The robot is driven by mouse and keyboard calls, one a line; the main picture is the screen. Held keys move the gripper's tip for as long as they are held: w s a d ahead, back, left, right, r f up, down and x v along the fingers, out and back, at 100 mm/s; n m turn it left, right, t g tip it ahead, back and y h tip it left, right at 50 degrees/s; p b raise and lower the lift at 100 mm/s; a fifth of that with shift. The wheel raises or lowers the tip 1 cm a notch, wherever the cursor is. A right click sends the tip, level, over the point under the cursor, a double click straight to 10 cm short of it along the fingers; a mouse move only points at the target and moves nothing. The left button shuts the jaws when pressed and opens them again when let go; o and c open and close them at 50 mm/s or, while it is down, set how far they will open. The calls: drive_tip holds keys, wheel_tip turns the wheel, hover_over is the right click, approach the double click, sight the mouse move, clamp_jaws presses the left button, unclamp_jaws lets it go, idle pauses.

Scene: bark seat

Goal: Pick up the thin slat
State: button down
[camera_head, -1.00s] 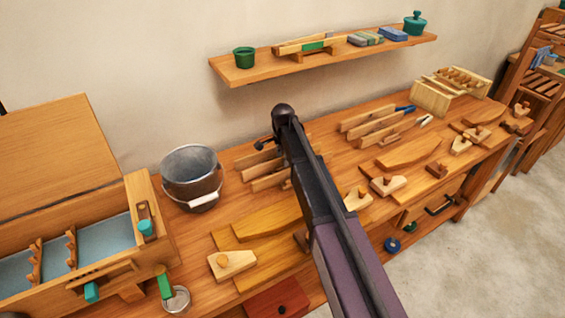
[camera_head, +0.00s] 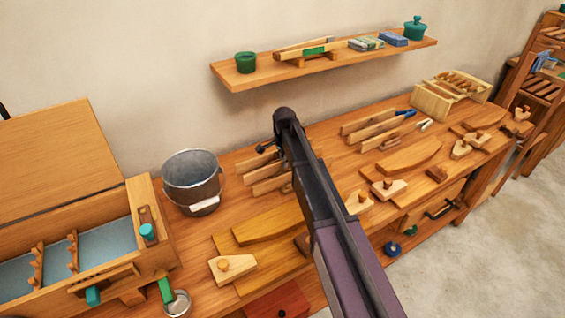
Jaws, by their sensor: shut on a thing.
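Several thin wooden slats stand in a rack (camera_head: 262,172) on the bench, partly behind my arm. More pale slats stand in a second rack (camera_head: 372,128) right of my arm. I cannot tell which is the thin slat. My dark arm rises through the middle of the picture and hides what lies behind it. A small dark part of mine shows at its left side, above the left rack. My gripper's fingers and anything between them are hidden behind the arm.
A metal bucket (camera_head: 193,182) stands left of the slats. An open wooden chest (camera_head: 60,240) is at the left. Shaped boards and wooden blocks cover the bench front. A wall shelf (camera_head: 330,66) hangs above. A slotted box (camera_head: 450,93) stands at the back right.

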drive_tip(key=shift+r+p, duration=3.05)
drive_tip(key=shift+r, duration=0.15)
drive_tip(key=s+d, duration=0.3)
drive_tip(key=s, duration=0.2)
drive_tip(key=s+d, duration=0.4)
drive_tip(key=s, duration=0.2)
drive_tip(key=s+d, duration=0.4)
drive_tip(key=s, duration=0.1)
drive_tip(key=shift+s, duration=0.2)
drive_tip(key=shift+r, duration=0.15)
wheel_tip(320, 180, up, 9)
drive_tip(key=p, duration=0.9)
drive_tip(key=shift+w, duration=0.1)
drive_tip(key=shift+d, duration=0.15)
